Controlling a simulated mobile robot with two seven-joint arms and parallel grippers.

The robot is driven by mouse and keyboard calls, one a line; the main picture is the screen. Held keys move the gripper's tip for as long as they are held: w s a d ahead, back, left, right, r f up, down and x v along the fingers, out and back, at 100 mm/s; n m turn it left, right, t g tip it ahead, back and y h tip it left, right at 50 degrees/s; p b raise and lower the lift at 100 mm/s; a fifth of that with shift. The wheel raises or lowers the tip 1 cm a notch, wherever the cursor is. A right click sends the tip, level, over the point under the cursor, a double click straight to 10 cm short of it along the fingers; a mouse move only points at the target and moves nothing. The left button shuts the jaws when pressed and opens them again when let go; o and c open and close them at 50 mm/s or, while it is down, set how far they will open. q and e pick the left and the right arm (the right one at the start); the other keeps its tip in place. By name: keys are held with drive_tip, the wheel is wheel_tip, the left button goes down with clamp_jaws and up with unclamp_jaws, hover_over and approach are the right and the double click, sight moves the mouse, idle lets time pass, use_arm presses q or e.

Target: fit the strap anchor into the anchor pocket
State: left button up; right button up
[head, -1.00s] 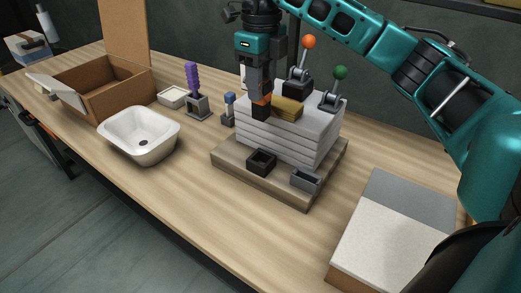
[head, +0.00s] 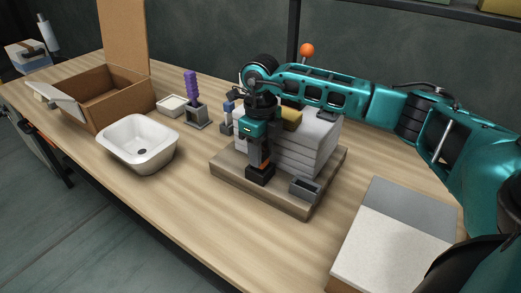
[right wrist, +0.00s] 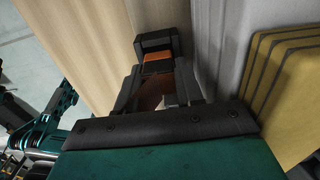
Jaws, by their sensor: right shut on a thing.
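My right gripper (head: 261,156) points down at the front of the wooden base (head: 233,176), shut on the strap anchor, of which an orange part (right wrist: 158,61) shows between the fingers in the right wrist view. The black anchor pocket (head: 260,177) is directly below the fingertips, in front of the stack. The gripper and anchor cover its opening. I cannot tell how deep the anchor sits in it. My left gripper is not in view.
A stack of light slabs (head: 312,150) with a yellow block (head: 291,117) stands close behind the gripper. A grey open pocket (head: 305,189) is to its right. A white basin (head: 138,143) and cardboard box (head: 108,97) are at left.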

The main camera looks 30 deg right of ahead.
drive_tip(key=shift+f, duration=0.1)
drive_tip(key=o, duration=1.1)
drive_tip(key=shift+o, duration=0.2)
wheel_tip(320, 180, up, 12)
drive_tip(key=shift+r, duration=0.2)
